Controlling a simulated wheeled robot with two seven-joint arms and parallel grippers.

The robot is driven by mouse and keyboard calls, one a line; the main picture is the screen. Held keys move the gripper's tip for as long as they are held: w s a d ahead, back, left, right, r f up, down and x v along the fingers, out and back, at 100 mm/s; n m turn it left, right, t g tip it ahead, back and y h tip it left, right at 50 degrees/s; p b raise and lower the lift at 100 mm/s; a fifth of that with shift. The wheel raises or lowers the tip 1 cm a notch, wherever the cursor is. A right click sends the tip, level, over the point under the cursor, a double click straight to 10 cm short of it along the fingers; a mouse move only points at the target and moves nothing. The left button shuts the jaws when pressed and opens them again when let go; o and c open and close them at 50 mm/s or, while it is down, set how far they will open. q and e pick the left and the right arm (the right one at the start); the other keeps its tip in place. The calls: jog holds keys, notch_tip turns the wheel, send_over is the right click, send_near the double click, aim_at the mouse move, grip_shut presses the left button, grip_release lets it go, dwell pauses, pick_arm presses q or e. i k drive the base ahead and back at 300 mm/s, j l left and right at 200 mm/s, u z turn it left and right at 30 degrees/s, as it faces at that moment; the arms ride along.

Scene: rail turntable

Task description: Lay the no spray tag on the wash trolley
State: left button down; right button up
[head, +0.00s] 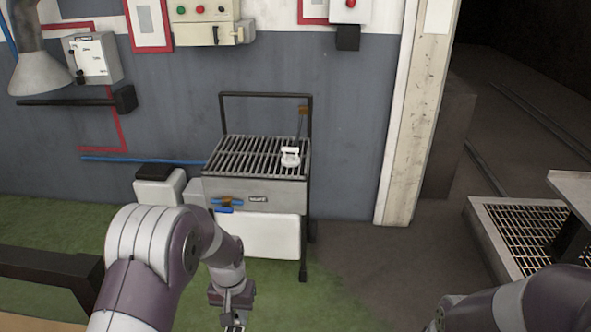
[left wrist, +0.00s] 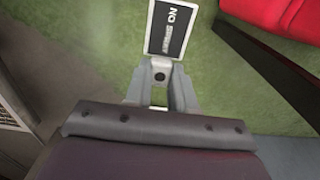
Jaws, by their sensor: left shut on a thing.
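The no spray tag (left wrist: 168,30) is a small dark card with a white border and white lettering, seen in the left wrist view. My left gripper (left wrist: 163,82) is shut on its near edge, with green floor below. In the head view my left gripper (head: 236,318) hangs low at the bottom edge, in front of the wash trolley and below its top; the tag cannot be made out there. The wash trolley (head: 280,194) stands against the wall, with a slatted grey top, a dark rear handle frame and a white lower panel. My right gripper is out of view.
A small white fitting (head: 290,157) sits on the right of the trolley's slatted top; the slats left of it are clear. A dark-lidded white box (head: 158,187) stands left of the trolley. A door post (head: 408,130) rises to its right. A red thing (left wrist: 285,15) shows in the left wrist view.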

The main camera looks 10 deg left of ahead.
aim_at(245, 158)
jog(key=i+j+z, duration=0.1)
jog(key=i+j, duration=0.15)
jog(key=i, duration=0.3)
jog(key=i+j, duration=0.25)
jog(key=i, duration=0.25)
jog(key=i+j+z, duration=0.15)
jog(key=i+j, duration=0.15)
jog(key=i, duration=0.25)
jog(key=i+j, duration=0.35)
jog(key=i, duration=0.15)
jog(key=z, duration=0.05)
